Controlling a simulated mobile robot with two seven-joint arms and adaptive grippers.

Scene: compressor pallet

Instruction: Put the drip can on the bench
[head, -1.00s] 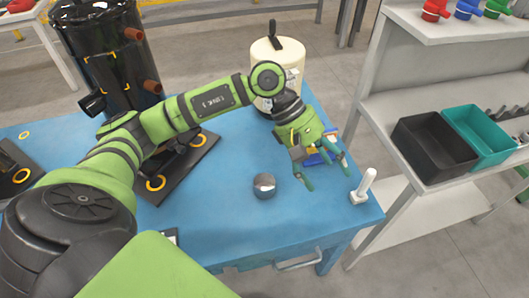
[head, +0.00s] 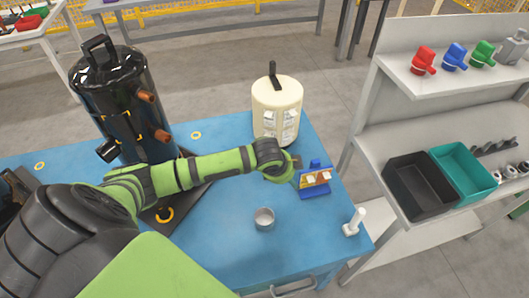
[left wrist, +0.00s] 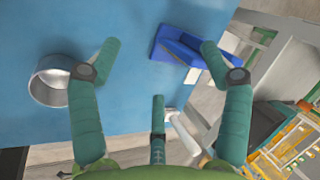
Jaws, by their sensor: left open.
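The drip can appears to be the small open metal can (head: 264,218) standing on the blue bench top (head: 210,240), near its front part. It also shows at the left of the left wrist view (left wrist: 50,80), beside one finger and outside the fingers' span. My left gripper (head: 288,172) is mostly hidden behind its own wrist in the head view, beyond the can and left of a blue-and-yellow item. The left wrist view shows its teal fingers (left wrist: 155,75) spread and empty above the bench. My right gripper is in neither view.
A cream canister (head: 277,110) is behind. A black tank (head: 120,105) stands at the left. Shelves with a black bin (head: 418,188) are at right. Bench front is mostly clear.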

